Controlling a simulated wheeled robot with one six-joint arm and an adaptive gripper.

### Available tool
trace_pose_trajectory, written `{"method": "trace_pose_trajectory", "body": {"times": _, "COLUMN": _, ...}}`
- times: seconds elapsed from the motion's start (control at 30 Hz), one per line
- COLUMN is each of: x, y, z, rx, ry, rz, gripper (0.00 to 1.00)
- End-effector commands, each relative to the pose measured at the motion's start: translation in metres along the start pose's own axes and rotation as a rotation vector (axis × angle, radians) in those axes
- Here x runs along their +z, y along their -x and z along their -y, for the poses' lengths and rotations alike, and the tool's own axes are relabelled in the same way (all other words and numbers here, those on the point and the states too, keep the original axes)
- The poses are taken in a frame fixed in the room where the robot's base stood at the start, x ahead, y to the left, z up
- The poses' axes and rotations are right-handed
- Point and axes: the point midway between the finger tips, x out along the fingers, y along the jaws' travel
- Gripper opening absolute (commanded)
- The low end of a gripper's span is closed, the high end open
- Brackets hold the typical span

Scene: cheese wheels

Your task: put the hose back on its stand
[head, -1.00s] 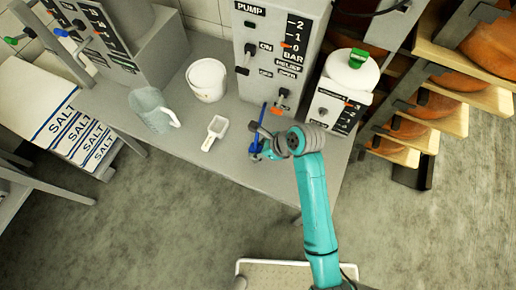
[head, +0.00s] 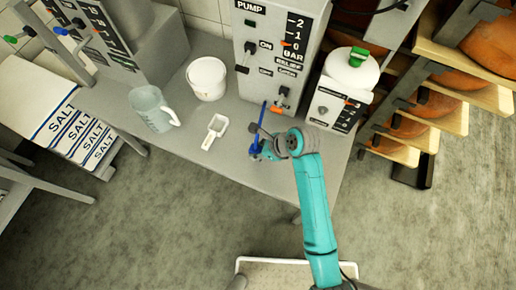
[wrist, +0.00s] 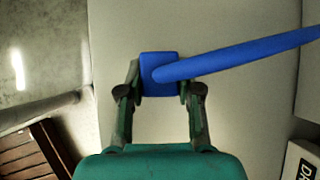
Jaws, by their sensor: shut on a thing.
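A blue hose (wrist: 235,55) crosses the wrist view from my gripper to the right edge and appears to join a blue block (wrist: 148,67) at its end. My gripper (wrist: 160,91) is shut on this blue block, with one finger on each side. In the head view the blue hose (head: 256,141) is a small strip beside my gripper (head: 262,150), above the front part of the grey table, in front of the pump box. I cannot make out the hose's stand in either view, and my wrist hides part of the area.
The pump box (head: 268,40) stands behind my gripper. A white container with a green cap (head: 351,68) is to its right. Cheese shelves (head: 440,105) are at right.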

Motion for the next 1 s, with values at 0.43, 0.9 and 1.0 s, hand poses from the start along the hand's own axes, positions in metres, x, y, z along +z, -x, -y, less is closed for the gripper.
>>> {"method": "trace_pose_trajectory", "body": {"times": 0.43, "x": -0.006, "y": -0.008, "z": 0.0, "rx": 0.001, "ry": -0.001, "rz": -0.001, "gripper": 0.0}}
{"method": "trace_pose_trajectory", "body": {"times": 0.9, "x": -0.008, "y": -0.011, "z": 0.0, "rx": 0.0, "ry": -0.001, "rz": 0.0, "gripper": 0.64}}
{"method": "trace_pose_trajectory", "body": {"times": 1.0, "x": -0.008, "y": -0.011, "z": 0.0, "rx": 0.001, "ry": -0.001, "rz": 0.0, "gripper": 0.64}}
